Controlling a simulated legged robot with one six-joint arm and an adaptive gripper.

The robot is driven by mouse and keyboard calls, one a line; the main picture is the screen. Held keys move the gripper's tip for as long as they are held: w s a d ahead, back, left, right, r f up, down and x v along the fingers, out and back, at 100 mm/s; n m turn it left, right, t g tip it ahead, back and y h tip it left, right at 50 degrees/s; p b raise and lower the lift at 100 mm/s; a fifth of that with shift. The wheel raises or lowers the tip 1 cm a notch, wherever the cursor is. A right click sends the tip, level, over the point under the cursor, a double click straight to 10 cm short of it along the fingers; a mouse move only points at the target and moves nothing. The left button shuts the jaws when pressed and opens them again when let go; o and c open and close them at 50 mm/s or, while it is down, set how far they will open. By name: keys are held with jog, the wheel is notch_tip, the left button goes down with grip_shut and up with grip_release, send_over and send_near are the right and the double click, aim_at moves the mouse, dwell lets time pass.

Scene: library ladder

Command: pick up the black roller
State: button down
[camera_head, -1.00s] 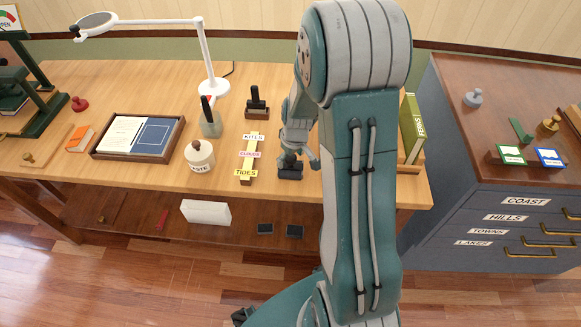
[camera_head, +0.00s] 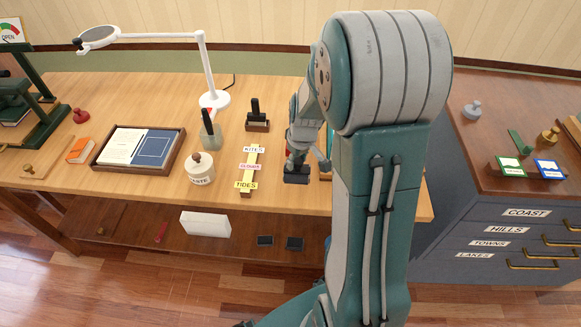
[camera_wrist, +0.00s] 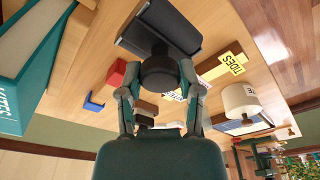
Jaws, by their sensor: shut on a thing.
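The black roller (camera_wrist: 160,28) is a wide dark block with a round black grip facing the wrist camera. My gripper (camera_wrist: 158,80) is shut on that grip, one finger on each side. In the head view, my gripper (camera_head: 298,160) points down near the table's front edge, with the black roller (camera_head: 297,175) below it. I cannot clearly tell how much gap lies between the roller and the wooden table (camera_head: 120,185). My arm hides part of the table to the right.
The yellow strip with word labels (camera_head: 250,168) lies left of the roller, beside the white paste pot (camera_head: 200,168). A stamp on a stand (camera_head: 257,115) is behind. In the wrist view, a red block (camera_wrist: 117,72), a blue piece (camera_wrist: 94,104) and a teal box (camera_wrist: 30,65) are close.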

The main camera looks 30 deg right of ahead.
aim_at(309, 173)
jog(key=s+r, duration=0.1)
jog(key=s+d+r, duration=0.1)
jog(key=r, duration=0.1)
jog(key=s+d+r, duration=0.1)
jog(key=shift+d+r, duration=0.1)
jog(key=shift+r, duration=0.15)
jog(key=s+d+r, duration=0.3)
jog(key=s+d, duration=0.1)
jog(key=s, duration=0.3)
jog(key=shift+d+r, duration=0.15)
jog(key=shift+d, duration=0.1)
jog(key=shift+s, duration=0.1)
